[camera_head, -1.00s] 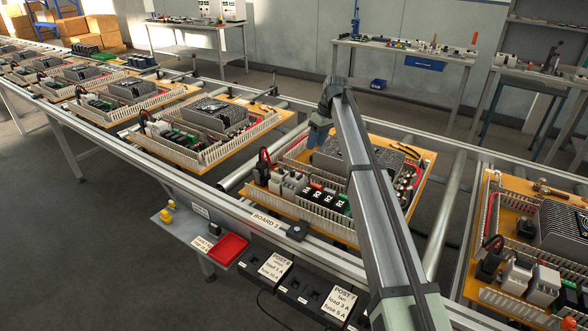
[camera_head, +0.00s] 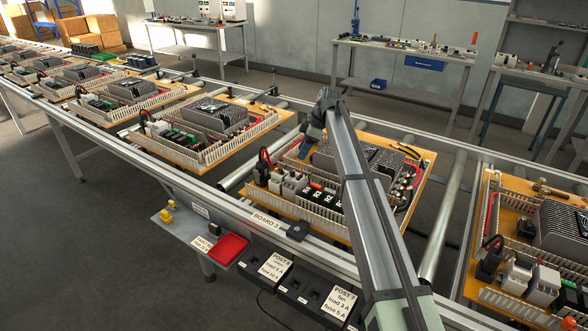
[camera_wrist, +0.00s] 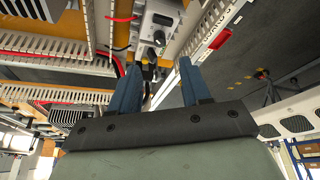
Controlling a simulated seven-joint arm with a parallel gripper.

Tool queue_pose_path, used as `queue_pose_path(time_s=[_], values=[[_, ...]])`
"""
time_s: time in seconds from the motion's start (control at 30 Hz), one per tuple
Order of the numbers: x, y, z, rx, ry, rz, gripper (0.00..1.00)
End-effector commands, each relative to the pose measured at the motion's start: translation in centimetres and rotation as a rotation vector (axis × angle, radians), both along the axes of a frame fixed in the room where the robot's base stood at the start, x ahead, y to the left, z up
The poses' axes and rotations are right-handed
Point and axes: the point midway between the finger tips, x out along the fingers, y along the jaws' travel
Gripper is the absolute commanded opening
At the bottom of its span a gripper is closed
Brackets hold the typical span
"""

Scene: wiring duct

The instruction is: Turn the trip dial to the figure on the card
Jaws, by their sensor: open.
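In the wrist view, a grey device (camera_wrist: 165,14) carries a round black knob (camera_wrist: 158,38), which looks like the trip dial; its setting is too small to read. My gripper (camera_wrist: 160,66) is open, its two blue fingers apart on either side below the knob, with no contact visible. In the head view my gripper (camera_head: 306,143) is over the left back part of the board (camera_head: 345,232) marked BOARD 3, partly hidden by my arm. One card (camera_head: 337,302) reads POST 7, fan, load 3 A, fuse 5 A. Another card (camera_head: 273,267) reads POST 8, load 5 A; its fuse figure is unclear.
White slotted ducts (camera_wrist: 212,30) and red wires line the board near my fingers. A red tray (camera_head: 229,249) and a third, partly legible card (camera_head: 202,245) are on the front shelf. Other boards stand left and right.

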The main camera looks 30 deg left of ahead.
Motion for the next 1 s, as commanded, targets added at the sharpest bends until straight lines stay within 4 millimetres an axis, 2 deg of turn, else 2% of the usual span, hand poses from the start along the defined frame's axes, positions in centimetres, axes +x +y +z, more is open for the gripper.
queue_pose_path(time_s=[0.1,0.3,0.5,0.7,1.0], values=[[-0.5,0.7,-2.2,-0.002,0.002,0.000,0.47],[-1.1,1.8,-5.3,-0.002,0.002,-0.001,0.47],[-1.5,2.7,-7.5,-0.002,0.001,-0.001,0.47],[-1.7,3.1,-8.5,-0.001,-0.001,-0.002,0.47],[-1.7,3.1,-8.6,-0.001,-0.001,-0.002,0.47]])
